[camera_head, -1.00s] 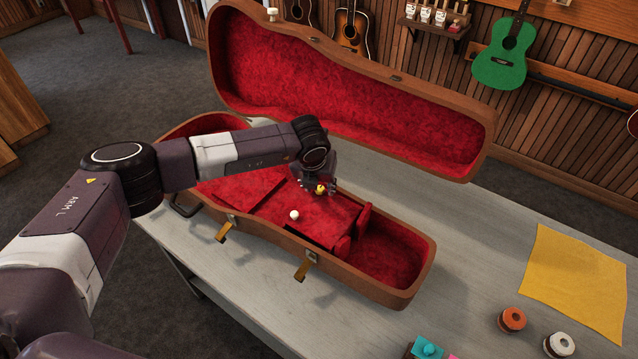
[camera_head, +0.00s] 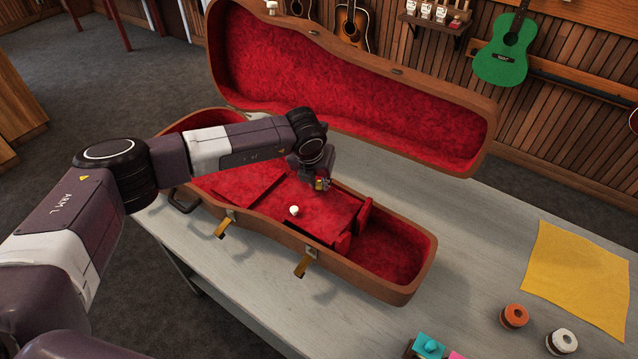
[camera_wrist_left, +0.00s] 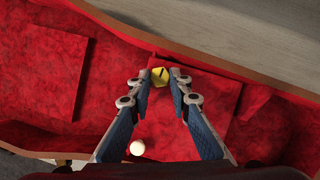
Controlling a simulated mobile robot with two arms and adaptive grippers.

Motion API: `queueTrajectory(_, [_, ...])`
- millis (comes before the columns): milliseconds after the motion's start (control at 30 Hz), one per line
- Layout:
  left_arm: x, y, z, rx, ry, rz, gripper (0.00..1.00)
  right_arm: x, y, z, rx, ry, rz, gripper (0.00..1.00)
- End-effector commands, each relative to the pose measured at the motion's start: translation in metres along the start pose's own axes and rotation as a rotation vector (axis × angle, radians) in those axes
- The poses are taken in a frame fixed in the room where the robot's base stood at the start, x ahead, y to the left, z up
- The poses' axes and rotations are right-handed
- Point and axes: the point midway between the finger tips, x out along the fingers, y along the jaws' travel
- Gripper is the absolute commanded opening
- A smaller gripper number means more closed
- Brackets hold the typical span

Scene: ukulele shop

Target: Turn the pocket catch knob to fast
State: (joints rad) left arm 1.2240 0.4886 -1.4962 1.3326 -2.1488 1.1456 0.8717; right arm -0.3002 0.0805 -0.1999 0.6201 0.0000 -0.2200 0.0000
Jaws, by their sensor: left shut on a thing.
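The knob (camera_head: 321,184) is a small yellow piece on the red pocket lid inside the open instrument case (camera_head: 408,291). In the left wrist view the yellow knob (camera_wrist_left: 158,76) has a dark line across its face, running roughly sideways and slightly tilted. My left gripper (camera_wrist_left: 162,84) reaches down over it, with a blue-padded finger on each side, shut on it. In the head view the left gripper (camera_head: 317,181) partly covers the knob. Any marking for fast cannot be made out. My right gripper is in neither view.
A white ball-shaped pull (camera_head: 294,210) stands on the red lid in front of the gripper. The raised case lid (camera_head: 350,95) rises behind. A yellow cloth (camera_head: 577,280), an orange spool (camera_head: 514,316) and a white spool (camera_head: 562,342) lie on the right of the table.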

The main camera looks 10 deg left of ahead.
Motion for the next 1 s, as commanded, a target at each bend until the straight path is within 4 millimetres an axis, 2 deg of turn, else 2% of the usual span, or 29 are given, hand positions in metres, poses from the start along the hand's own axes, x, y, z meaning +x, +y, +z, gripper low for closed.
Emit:
queueTrajectory(33, [0.004,0.001,-0.001,0.022,-0.003,-0.011,0.0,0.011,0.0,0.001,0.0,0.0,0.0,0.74])
queueTrajectory(500, [0.007,0.005,0.0,0.396,-0.006,-0.166,0.0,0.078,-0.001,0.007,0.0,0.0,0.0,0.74])
queueTrajectory(1000, [0.005,0.008,0.004,0.833,-0.004,-0.347,0.0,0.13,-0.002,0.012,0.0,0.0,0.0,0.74])
